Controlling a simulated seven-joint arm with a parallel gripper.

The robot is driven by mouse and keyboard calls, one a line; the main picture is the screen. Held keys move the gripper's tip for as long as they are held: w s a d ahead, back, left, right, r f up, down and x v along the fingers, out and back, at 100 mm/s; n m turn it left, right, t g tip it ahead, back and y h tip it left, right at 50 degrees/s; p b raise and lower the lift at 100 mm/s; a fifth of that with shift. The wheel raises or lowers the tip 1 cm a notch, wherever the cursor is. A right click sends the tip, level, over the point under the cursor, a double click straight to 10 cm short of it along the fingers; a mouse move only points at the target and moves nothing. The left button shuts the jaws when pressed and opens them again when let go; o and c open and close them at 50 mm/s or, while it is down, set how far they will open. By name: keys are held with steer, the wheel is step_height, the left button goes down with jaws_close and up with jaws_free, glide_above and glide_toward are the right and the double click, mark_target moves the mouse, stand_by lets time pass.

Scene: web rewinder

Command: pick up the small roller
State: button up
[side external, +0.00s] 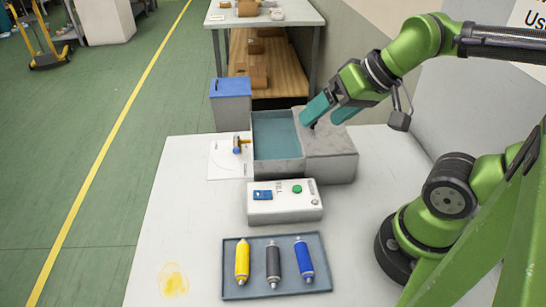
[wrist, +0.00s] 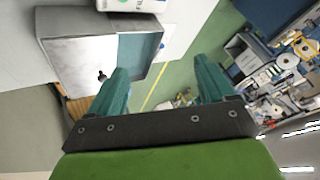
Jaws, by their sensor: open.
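A small tool (side external: 240,146) with an orange-brown cylindrical part and a blue end lies on a white sheet left of the grey machine; it looks like a small hand roller, though it is too small to be sure. Yellow (side external: 242,262), dark grey (side external: 273,265) and blue (side external: 304,259) cylinders with metal end shafts lie side by side in a tray (side external: 228,285) at the front. My gripper (side external: 328,112) is open and empty, above the right block of the machine. Its teal fingers also show in the wrist view (wrist: 160,66), with nothing between them.
The grey machine (side external: 328,144) has a teal recess (side external: 275,135) and a small black knob (side external: 313,126). A white control box (side external: 262,209) with a green button stands before it. A blue-topped bin (side external: 231,105) stands behind.

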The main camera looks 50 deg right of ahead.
steer(key=c, duration=0.4)
steer(key=m+g+y, duration=0.1)
steer(key=m+g, duration=0.5)
steer(key=g, duration=0.4)
glide_toward(272, 242)
steer(key=f, duration=0.1)
steer(key=s+f, duration=0.1)
steer(key=shift+d+f, duration=0.25)
steer(key=shift+f, duration=0.1)
steer(key=shift+a+x, duration=0.2)
steer(key=shift+x, duration=0.75)
steer(key=shift+a+x, duration=0.15)
steer(key=shift+x, duration=0.8)
steer(key=shift+a+x, duration=0.2)
steer(key=shift+x, duration=0.75)
